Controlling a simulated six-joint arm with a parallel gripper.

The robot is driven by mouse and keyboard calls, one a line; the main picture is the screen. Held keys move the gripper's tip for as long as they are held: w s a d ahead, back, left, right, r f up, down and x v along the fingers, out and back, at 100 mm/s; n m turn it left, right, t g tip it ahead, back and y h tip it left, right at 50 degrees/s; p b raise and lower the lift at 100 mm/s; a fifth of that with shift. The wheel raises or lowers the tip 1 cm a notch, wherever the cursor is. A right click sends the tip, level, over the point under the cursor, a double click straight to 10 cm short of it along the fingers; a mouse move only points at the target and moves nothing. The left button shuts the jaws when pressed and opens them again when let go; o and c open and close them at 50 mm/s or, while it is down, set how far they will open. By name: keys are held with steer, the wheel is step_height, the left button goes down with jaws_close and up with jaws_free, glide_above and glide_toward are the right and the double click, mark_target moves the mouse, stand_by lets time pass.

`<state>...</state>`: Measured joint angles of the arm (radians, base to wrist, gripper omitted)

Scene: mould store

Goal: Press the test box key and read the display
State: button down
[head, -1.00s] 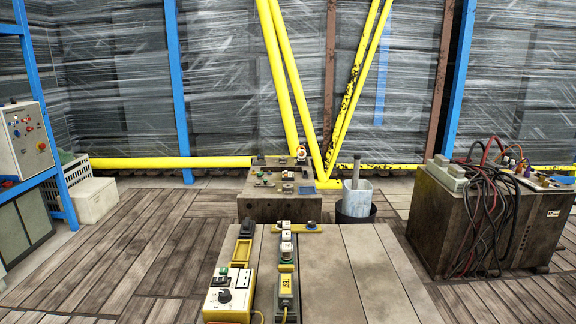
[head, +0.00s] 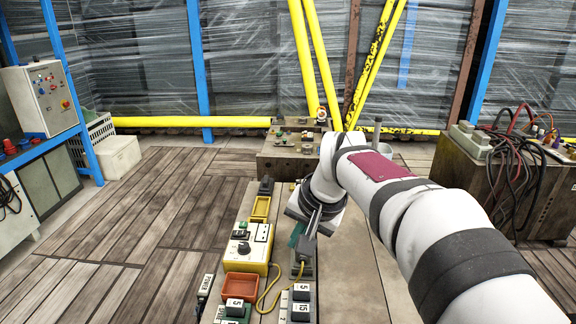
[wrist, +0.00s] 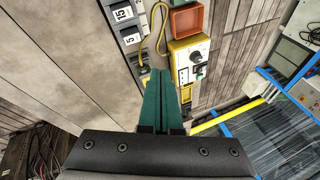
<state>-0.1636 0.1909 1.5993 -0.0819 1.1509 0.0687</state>
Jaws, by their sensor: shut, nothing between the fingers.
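A cream box with yellow edges (head: 246,252), likely the test box, stands on the bench left of my gripper. It carries a dark dial, a green button and a pale panel; no reading is legible. In the wrist view the box (wrist: 183,48) lies right of the fingertips. My gripper (head: 303,238) is shut and empty, its teal fingers pointing down; in the wrist view the closed fingers (wrist: 158,75) partly cover the bench. A dark unit on a yellow cable (head: 303,269) sits below the gripper, partly hidden; its TEST label does not show now.
An orange tray (head: 240,287) and numbered blocks (head: 301,300) crowd the near bench. A yellow tray (head: 261,208) stands beyond the box. My arm covers much of the right side. The bench boards (head: 350,275) right of the dark unit are bare.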

steer(key=w+a+t+y, duration=0.1)
steer(key=w+a, duration=0.2)
steer(key=w, duration=0.3)
steer(key=w+a+t, duration=0.1)
steer(key=w+a, duration=0.3)
steer(key=w, duration=0.1)
steer(key=n+t+y, duration=0.2)
glide_above(243, 225)
steer(key=shift+s+d+f, duration=0.1)
steer(key=shift+s+f, duration=0.05)
steer(key=shift+f, duration=0.4)
steer(key=shift+s+d+f, duration=0.1)
steer(key=shift+f, duration=0.4)
steer(key=shift+f, duration=4.4)
steer(key=shift+f, duration=0.45)
steer(key=shift+f, duration=0.3)
steer(key=shift+r, duration=0.75)
